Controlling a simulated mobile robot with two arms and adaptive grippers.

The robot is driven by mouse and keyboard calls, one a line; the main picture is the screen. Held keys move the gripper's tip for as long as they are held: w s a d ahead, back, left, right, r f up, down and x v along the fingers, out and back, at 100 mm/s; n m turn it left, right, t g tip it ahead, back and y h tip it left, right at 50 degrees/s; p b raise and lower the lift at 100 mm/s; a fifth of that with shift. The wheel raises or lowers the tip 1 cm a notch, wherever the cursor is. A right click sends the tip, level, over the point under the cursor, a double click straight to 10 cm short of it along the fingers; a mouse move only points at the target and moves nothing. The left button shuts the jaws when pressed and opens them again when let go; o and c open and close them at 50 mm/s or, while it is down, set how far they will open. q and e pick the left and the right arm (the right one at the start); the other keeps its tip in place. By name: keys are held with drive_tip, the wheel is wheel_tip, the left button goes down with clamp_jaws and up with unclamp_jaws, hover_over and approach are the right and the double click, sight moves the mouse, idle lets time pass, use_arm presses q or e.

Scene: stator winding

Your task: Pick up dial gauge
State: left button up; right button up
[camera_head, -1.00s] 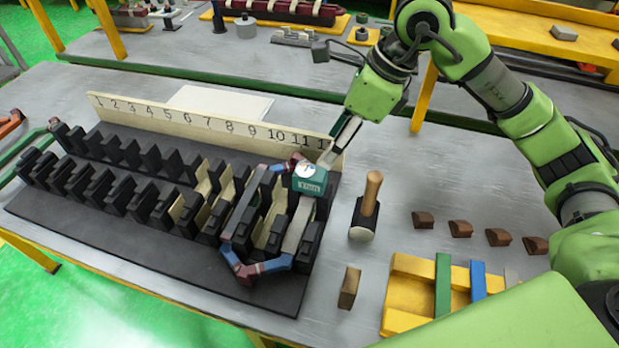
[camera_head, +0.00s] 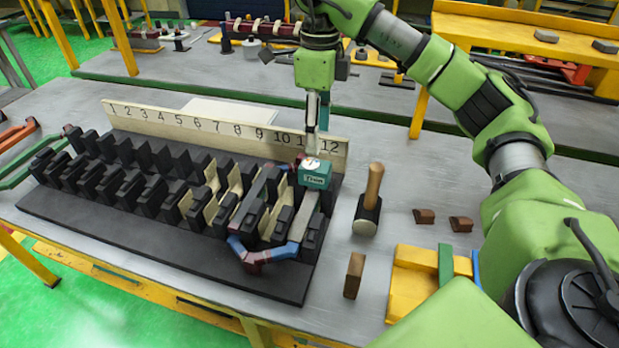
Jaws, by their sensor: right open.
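The dial gauge (camera_head: 316,178) is a small teal box with a white round face on top. It sits at the right end of the black stator block (camera_head: 150,238), by the coil and below the 11 and 12 marks. My right gripper (camera_head: 312,150) points down just above the gauge, its fingers at or very close to the white face. Whether they touch it I cannot tell. The gripper is open. My left gripper is not in view.
A numbered board (camera_head: 225,130) stands behind the slots. A hammer (camera_head: 369,200) and a brown block (camera_head: 354,275) lie right of the stator. A yellow tray (camera_head: 408,283) is at the lower right, and small brown wedges (camera_head: 424,216) lie above it.

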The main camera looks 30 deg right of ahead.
sight(315, 165)
wheel_tip(315, 165, down, 3)
drive_tip(key=shift+f, duration=0.1)
drive_tip(key=f, duration=0.1)
drive_tip(key=f+p, duration=0.1)
drive_tip(key=shift+s+a+f, duration=0.15)
drive_tip(key=shift+a+f, duration=0.05)
drive_tip(key=shift+f, duration=0.2)
wheel_tip(315, 165, down, 3)
drive_tip(key=shift+a+f+p, duration=0.1)
drive_tip(key=shift+f+p, duration=0.1)
drive_tip(key=shift+p, duration=0.35)
drive_tip(key=shift+f, duration=0.15)
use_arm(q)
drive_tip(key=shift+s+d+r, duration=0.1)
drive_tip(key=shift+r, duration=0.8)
use_arm(e)
drive_tip(key=c, duration=1.2)
